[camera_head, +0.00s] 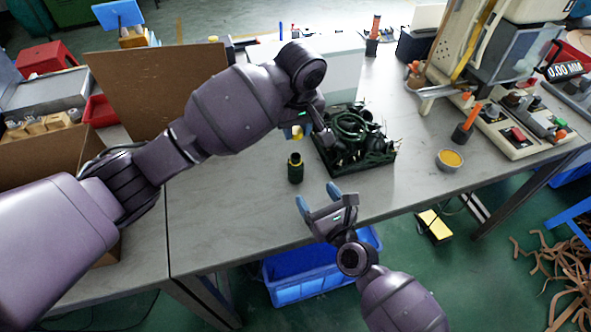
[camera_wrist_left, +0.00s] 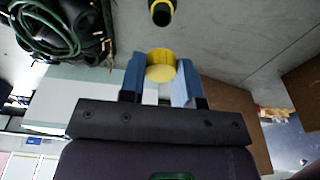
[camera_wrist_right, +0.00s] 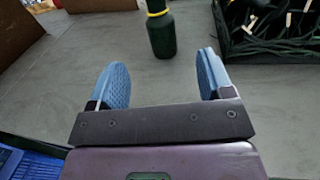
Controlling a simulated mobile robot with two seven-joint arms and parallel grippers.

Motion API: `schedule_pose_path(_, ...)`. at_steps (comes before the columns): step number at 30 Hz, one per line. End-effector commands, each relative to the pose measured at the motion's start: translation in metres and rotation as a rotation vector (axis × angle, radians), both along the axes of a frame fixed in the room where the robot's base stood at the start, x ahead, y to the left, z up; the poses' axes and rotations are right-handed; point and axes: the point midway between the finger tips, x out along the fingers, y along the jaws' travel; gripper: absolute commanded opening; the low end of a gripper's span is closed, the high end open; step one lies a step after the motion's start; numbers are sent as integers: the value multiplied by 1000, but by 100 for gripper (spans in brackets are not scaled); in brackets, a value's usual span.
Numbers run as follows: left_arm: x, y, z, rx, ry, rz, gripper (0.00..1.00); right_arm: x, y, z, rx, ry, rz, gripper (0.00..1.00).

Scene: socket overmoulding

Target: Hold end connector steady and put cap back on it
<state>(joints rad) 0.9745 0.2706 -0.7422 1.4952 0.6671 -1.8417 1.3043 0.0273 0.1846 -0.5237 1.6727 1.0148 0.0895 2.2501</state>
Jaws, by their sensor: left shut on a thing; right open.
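The end connector (camera_head: 295,168) is a dark green cylinder with a yellow ring near its top, standing upright on the grey table. It also shows in the right wrist view (camera_wrist_right: 161,35) and at the top of the left wrist view (camera_wrist_left: 160,14). My left gripper (camera_head: 297,131) is shut on the yellow cap (camera_wrist_left: 161,66), held apart from the connector, behind it in the head view. My right gripper (camera_head: 318,200) is open and empty near the table's front edge. In the right wrist view the connector stands beyond its spread blue fingers, touching neither.
A dark crate (camera_head: 375,160) of coiled green cables stands right of the connector. A cardboard panel (camera_head: 150,88) and box stand at the left. A small bowl (camera_head: 449,160) with yellow contents is at the right. A blue bin (camera_head: 310,285) sits below the front edge. Table around the connector is clear.

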Motion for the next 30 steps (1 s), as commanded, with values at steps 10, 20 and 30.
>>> schedule_pose_path(10, 0, 0, 0, 0, 0, 0, 9, 49, 25, 1, 0, -2, 0, 74)
schedule_pose_path(20, 0, 0, 0, 0, 0, 0, 9, 88, 45, 1, 0, -1, 0, 74)
schedule_pose_path(30, 0, 0, 0, 0, 0, 0, 9, 97, 50, 1, 0, 0, 0, 74)
